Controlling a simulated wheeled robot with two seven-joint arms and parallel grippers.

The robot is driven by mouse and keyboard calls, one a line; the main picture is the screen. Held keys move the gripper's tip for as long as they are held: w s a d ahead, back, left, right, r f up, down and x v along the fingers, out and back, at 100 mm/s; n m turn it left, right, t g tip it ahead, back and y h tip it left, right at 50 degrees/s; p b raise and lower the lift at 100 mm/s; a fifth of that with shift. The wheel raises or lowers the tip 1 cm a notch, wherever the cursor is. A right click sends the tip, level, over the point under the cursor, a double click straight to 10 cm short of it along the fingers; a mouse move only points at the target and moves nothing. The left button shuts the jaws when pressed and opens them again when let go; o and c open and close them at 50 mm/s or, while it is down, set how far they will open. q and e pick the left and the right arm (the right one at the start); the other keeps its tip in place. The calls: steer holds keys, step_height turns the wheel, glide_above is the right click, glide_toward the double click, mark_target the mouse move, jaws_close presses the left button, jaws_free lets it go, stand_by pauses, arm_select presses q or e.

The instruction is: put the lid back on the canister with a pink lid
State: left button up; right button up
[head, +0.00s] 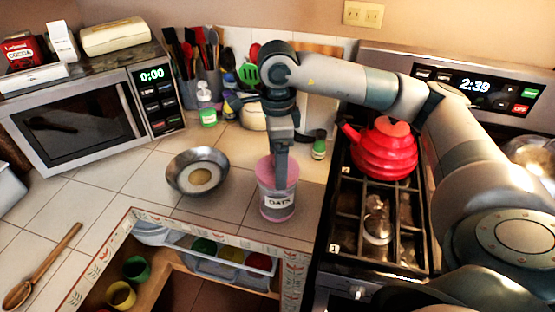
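The canister (278,204) stands upright on the tiled counter, left of the stove, with an "OATS" label facing me. Its pink lid (264,172) shows at the canister's top, partly hidden behind my gripper. I cannot tell whether the lid is fully seated. My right gripper (281,172) comes down from above, pointing down, with its fingers at the lid. The fingers overlap from this angle, so I cannot tell whether they grip the lid. My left gripper is not in view.
A metal bowl (185,178) stands left of the canister. A red kettle (382,150) is on the stove (345,225) at right. A green-capped bottle (319,148) stands behind the canister.

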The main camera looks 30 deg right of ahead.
steer(key=o, duration=1)
steer(key=shift+r, duration=0.1)
steer(key=shift+r+p, duration=1.4)
steer(key=shift+r, duration=2)
jaws_close()
